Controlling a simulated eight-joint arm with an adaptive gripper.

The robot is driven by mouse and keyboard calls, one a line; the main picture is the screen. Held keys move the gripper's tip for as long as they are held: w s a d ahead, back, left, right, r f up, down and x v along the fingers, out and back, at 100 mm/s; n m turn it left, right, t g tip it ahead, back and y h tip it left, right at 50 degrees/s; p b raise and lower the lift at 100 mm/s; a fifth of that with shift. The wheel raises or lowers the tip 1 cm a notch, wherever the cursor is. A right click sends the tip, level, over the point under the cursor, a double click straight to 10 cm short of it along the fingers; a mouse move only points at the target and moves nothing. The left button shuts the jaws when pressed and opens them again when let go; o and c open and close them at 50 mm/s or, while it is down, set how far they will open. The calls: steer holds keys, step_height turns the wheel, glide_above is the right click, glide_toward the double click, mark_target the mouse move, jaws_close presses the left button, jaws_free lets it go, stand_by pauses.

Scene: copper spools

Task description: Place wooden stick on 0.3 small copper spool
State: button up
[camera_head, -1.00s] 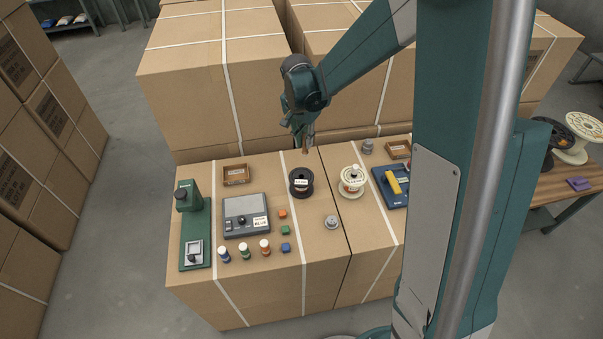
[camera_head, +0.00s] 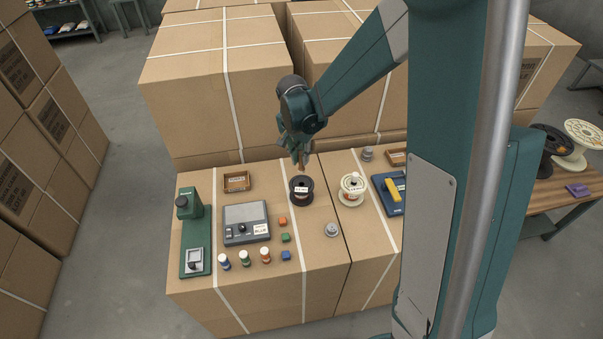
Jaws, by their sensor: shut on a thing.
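My gripper (camera_head: 298,152) is shut on the wooden stick (camera_head: 301,163), a small brown piece that points down from the fingers. The stick's lower end is just above or behind the black spool (camera_head: 302,195); I cannot tell whether they touch. The black spool stands upright on the cardboard surface with a white label. A white spool (camera_head: 351,198) stands to its right, also labelled. The label text is too small to read, so I cannot tell which is the 0.3 spool.
A grey scale (camera_head: 243,213), a green device (camera_head: 190,230), small bottles (camera_head: 245,258) and coloured cubes (camera_head: 285,237) lie to the left and front. A small wooden tray (camera_head: 237,182) is at the back left. A blue tray (camera_head: 386,203) is at the right. Large boxes (camera_head: 190,110) stand behind.

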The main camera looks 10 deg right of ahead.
mark_target(302, 167)
steer(key=shift+f, duration=1.65)
steer(key=shift+f, duration=2.05)
steer(key=shift+f, duration=0.2)
steer(key=o, duration=0.8)
steer(key=shift+r, duration=0.25)
steer(key=shift+s+a+r, duration=0.2)
steer(key=shift+r, duration=1.75)
steer(key=shift+s+a+r, duration=0.25)
steer(key=shift+r, duration=1.75)
steer(key=shift+s+a+r, duration=0.2)
steer(key=shift+r, duration=1.75)
